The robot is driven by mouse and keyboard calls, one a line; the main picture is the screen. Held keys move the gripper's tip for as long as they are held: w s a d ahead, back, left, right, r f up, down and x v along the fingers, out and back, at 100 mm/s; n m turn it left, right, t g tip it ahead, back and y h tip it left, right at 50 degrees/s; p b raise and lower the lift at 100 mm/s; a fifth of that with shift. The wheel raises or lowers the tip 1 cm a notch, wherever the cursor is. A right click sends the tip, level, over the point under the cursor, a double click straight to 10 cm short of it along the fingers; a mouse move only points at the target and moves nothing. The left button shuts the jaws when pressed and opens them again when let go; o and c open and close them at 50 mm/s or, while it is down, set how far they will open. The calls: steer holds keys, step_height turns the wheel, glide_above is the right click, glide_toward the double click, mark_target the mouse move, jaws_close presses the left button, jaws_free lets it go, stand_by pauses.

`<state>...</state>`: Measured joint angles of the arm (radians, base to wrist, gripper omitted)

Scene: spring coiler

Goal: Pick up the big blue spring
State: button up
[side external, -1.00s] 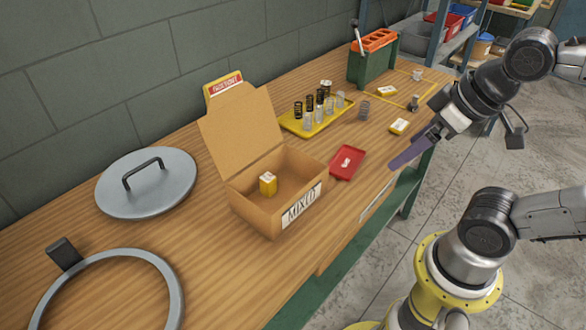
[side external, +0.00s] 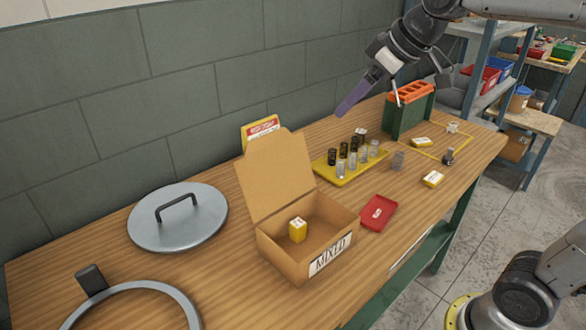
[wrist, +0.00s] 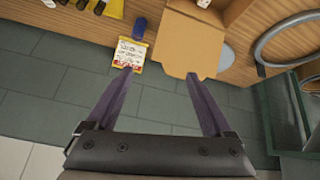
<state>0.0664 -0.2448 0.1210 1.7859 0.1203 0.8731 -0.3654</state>
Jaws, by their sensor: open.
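A small blue upright piece (wrist: 139,28) shows in the wrist view beside the yellow-edged sign card (wrist: 130,55), near the cardboard box lid (wrist: 188,45). It is too small to tell its coils. I do not see it in the side view, where the box lid (side external: 275,175) and sign (side external: 262,130) could hide it. My gripper (wrist: 155,85) is open, with purple fingers spread and nothing between them. In the side view my gripper (side external: 345,108) hangs in the air above the back of the bench, near the yellow tray (side external: 325,172) of black and clear springs.
The MIXED box (side external: 290,262) holds a yellow block (side external: 298,230). A grey lid (side external: 178,228), a metal ring (side external: 150,288), a red tray (side external: 379,214) and a green rack (side external: 408,120) stand on the bench. Bare wood lies in front of the grey lid.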

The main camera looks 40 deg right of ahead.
steer(key=w+d+f+g, duration=0.15)
steer(key=w+f, duration=0.25)
steer(key=w, duration=0.4)
steer(key=w+d+f, duration=0.3)
steer(key=w+f, duration=0.1)
steer(key=w, duration=0.3)
steer(key=shift+m+g, duration=0.3)
steer(key=shift+g, duration=0.15)
steer(key=shift+s+d+x, duration=0.1)
steer(key=shift+d+x, duration=0.25)
steer(key=shift+x, duration=3.3)
steer(key=shift+s+d+x, duration=0.1)
steer(key=shift+d+x, duration=0.2)
steer(key=shift+x, duration=3.35)
steer(key=shift+s+d+x, duration=0.1)
steer(key=shift+d+x, duration=0.25)
steer(key=shift+x, duration=3.35)
steer(key=shift+f, duration=0.1)
jaws_close()
